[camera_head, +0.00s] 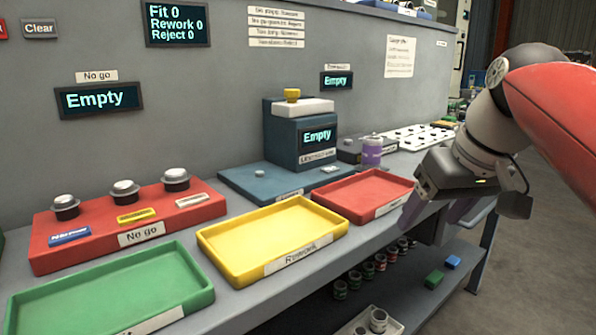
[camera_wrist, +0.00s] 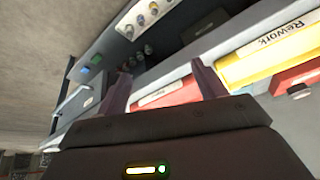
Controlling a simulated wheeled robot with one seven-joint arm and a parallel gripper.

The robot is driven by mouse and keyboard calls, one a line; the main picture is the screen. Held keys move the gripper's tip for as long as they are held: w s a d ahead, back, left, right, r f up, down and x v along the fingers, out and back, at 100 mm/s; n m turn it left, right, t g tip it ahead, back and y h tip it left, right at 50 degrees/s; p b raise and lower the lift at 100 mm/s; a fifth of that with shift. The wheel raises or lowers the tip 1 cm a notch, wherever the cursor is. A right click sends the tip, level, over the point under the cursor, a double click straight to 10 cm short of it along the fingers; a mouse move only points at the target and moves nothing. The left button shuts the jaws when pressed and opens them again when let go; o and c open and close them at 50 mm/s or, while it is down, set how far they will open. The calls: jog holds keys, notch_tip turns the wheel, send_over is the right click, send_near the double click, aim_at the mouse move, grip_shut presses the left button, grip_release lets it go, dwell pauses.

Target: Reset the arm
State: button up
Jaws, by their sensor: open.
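My gripper (camera_head: 436,218) hangs at the right in the head view, beyond the front edge of the bench and to the right of the red tray. My arm's red and grey links reach down to it from the upper right. In the wrist view my gripper (camera_wrist: 161,72) shows two purple fingers well apart with nothing between them. The red tray (camera_head: 366,196) on the bench looks empty, as do the yellow Rework tray (camera_head: 270,240) and the green tray (camera_head: 110,290).
A red No go block (camera_head: 100,240) with several round knobs stands at the left. A blue station (camera_head: 300,140) reading Empty stands behind the trays. A purple-banded jar (camera_head: 372,152) stands behind the red tray. Several jars (camera_head: 367,271) sit on the lower shelf. Floor is clear at right.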

jog(key=s+a+f+m, duration=0.1)
jog(key=s+f, duration=0.3)
jog(key=f, duration=0.3)
jog(key=s+a+f+m+h, duration=0.1)
jog(key=s+a+f, duration=0.1)
jog(key=s+f, duration=0.2)
jog(key=s+a+f+t+h, duration=0.1)
jog(key=s+f, duration=0.2)
jog(key=f, duration=0.8)
jog(key=shift+s+a+m, duration=0.15)
jog(key=shift+s+m, duration=0.25)
